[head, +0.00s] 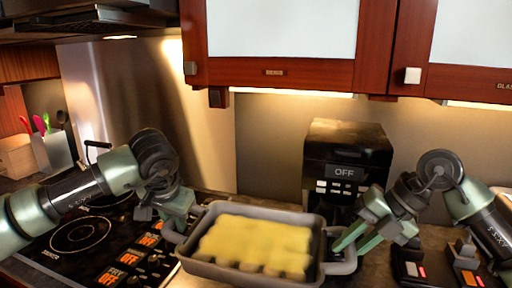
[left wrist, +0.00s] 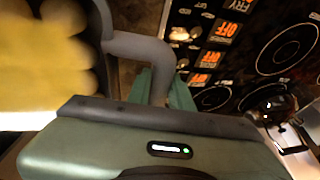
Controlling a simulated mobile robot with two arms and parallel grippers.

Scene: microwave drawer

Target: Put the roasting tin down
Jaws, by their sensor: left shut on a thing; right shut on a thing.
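The grey roasting tin (head: 225,272) with a yellow filling (head: 256,247) is at the bottom middle of the head view, roughly level. My left gripper (head: 178,226) is shut on its left handle, and my right gripper (head: 345,244) is shut on its right handle. In the left wrist view the left gripper (left wrist: 160,90) has its green fingers around the grey handle (left wrist: 140,48), with the yellow filling (left wrist: 45,60) at the left. The tin's underside is hidden, so I cannot tell whether it touches the counter.
A black cooktop (head: 85,237) with lit "OFF" panels lies left of the tin. A dark appliance marked "OFF" (head: 345,165) stands behind it. Wooden cabinets (head: 290,75) hang above. Small dark items (head: 440,265) sit on the counter at the right, near my right arm.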

